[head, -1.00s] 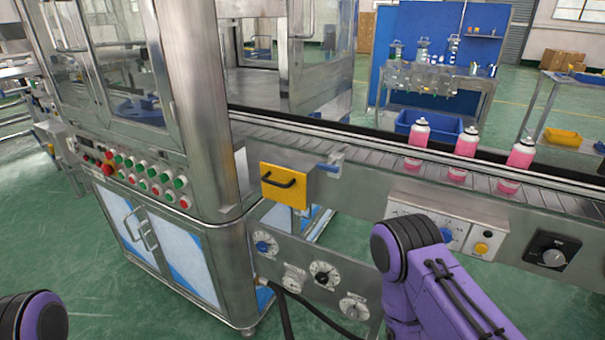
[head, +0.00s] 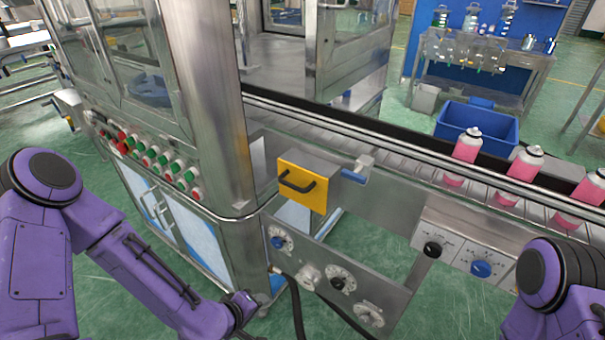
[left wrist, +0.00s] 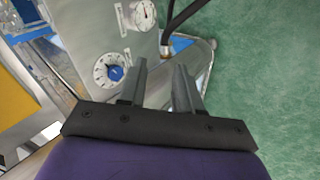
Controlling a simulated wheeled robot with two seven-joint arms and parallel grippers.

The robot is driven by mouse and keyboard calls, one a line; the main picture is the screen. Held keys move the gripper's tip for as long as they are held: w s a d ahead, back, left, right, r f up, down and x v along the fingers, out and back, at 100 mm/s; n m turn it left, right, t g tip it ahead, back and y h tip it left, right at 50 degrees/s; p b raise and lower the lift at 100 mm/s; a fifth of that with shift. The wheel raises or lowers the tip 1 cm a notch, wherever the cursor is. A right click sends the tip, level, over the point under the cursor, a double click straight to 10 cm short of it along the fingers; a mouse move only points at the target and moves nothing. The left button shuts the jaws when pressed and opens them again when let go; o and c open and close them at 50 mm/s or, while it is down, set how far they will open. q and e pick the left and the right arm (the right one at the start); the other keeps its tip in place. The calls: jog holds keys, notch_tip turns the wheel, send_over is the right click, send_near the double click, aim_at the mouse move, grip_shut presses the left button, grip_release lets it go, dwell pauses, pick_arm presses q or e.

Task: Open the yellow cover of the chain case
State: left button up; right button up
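The yellow cover (head: 305,190) with a black handle (head: 297,182) is on the front of the metal chain case (head: 330,172), below the conveyor. It appears shut. Part of a yellow surface also shows at the left edge of the left wrist view (left wrist: 14,98). My left gripper (left wrist: 160,75) has its two fingers apart with nothing between them, in front of the dial panel. In the head view my left arm reaches in low, and its end is below and left of the cover. My right arm shows at the lower right; its gripper is out of frame.
A dial panel (head: 325,275) with a black hose (head: 297,305) hangs below the cover. Pink cans (head: 463,155) stand on the conveyor (head: 400,166). A row of red and green buttons (head: 150,158) is on the machine at left. The green floor in front is open.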

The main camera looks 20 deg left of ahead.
pick_arm(q)
jog(key=w+d+r+n+t+h+p, duration=0.1)
jog(key=w+r+t+h, duration=0.15)
jog(key=w+r, duration=0.55)
jog(key=n+t+p, duration=0.1)
jog(key=t, duration=0.3)
send_near(296, 188)
jog(key=shift+t+h, duration=0.25)
jog(key=shift+h, duration=0.1)
jog(key=b+x, duration=0.1)
jog(key=x, duration=0.2)
jog(key=b+x, duration=0.2)
jog(key=x, duration=0.2)
jog(key=f+b+x, duration=0.1)
jog(key=b+x, duration=0.1)
jog(key=x, duration=0.1)
jog(key=shift+w+a, duration=0.25)
jog(key=shift+w, duration=0.05)
pick_arm(e)
notch_tip(296, 188, down, 2)
jog(key=shift+f, duration=0.2)
pick_arm(q)
jog(key=shift+f+b, duration=0.1)
jog(key=shift+b, duration=0.25)
grip_shut()
